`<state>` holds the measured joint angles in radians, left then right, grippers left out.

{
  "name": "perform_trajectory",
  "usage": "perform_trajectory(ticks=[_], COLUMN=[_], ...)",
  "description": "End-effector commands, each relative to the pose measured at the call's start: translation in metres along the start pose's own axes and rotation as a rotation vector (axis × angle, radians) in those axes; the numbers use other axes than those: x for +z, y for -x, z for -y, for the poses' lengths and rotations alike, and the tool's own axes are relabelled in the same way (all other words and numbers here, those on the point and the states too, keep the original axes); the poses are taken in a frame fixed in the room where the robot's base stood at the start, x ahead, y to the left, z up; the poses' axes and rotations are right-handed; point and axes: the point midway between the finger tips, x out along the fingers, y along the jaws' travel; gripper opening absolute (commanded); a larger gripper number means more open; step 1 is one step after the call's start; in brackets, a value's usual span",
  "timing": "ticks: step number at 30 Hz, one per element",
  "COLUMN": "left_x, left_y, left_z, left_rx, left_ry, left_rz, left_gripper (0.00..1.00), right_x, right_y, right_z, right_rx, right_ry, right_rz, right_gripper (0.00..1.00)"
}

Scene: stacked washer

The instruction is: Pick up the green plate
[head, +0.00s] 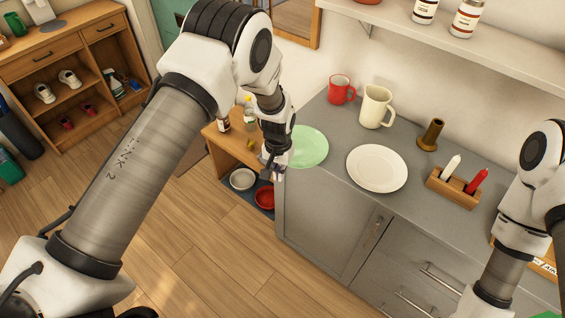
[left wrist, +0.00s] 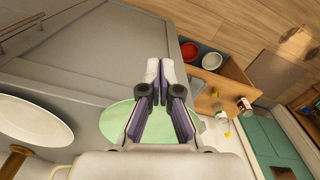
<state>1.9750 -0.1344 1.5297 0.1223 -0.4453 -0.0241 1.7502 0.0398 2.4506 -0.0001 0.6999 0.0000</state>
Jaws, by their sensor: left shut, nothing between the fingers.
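The green plate (head: 311,147) lies flat on the grey counter near its left end in the head view. Its left side is hidden behind my left gripper (head: 274,170). In the left wrist view the green plate (left wrist: 119,117) shows behind and beside the fingers of the left gripper (left wrist: 160,70). The left gripper is shut and empty, pointing down at the counter's left edge, beside the plate. I cannot tell whether it touches the plate. Part of my right arm shows at the right of the head view, but its gripper is not visible.
A white plate (head: 377,168) lies right of the green one. A red mug (head: 341,89), a cream mug (head: 376,107), a brown holder (head: 431,134) and a wooden candle rack (head: 453,188) stand on the counter (head: 330,195). A low wooden shelf with red and white bowls adjoins its left end.

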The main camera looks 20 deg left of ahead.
Motion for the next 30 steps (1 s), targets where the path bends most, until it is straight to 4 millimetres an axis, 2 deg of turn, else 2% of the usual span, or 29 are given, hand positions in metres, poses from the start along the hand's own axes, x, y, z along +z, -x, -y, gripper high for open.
perform_trajectory(ticks=[3,6,12,22,27,30], left_x=[0.001,-0.023,-0.039,-0.041,-0.048,-0.051], left_y=[-0.023,-0.018,-0.021,-0.022,-0.028,-0.024], left_z=[0.0,0.0,0.0,0.0,0.0,0.0], left_rx=[0.001,0.001,0.001,0.0,0.0,0.0], left_ry=[0.0,0.001,0.0,0.0,0.0,0.0], left_rz=[0.003,-0.004,0.0,-0.001,-0.002,-0.002], left_gripper=[0.0,0.0,0.0,0.0,0.0,0.0], right_x=[0.0,0.0,0.0,0.0,0.0,0.0], right_y=[0.011,0.02,0.024,0.022,0.002,0.0], right_z=[0.0,0.0,0.0,0.0,0.0,0.0], right_rx=[0.0,0.0,0.0,0.0,0.0,0.0], right_ry=[0.0,0.0,0.0,0.0,0.0,0.0], right_rz=[0.0,-0.001,-0.001,0.0,0.0,0.0], right_gripper=[0.4,0.4,0.4,0.4,0.4,0.4])
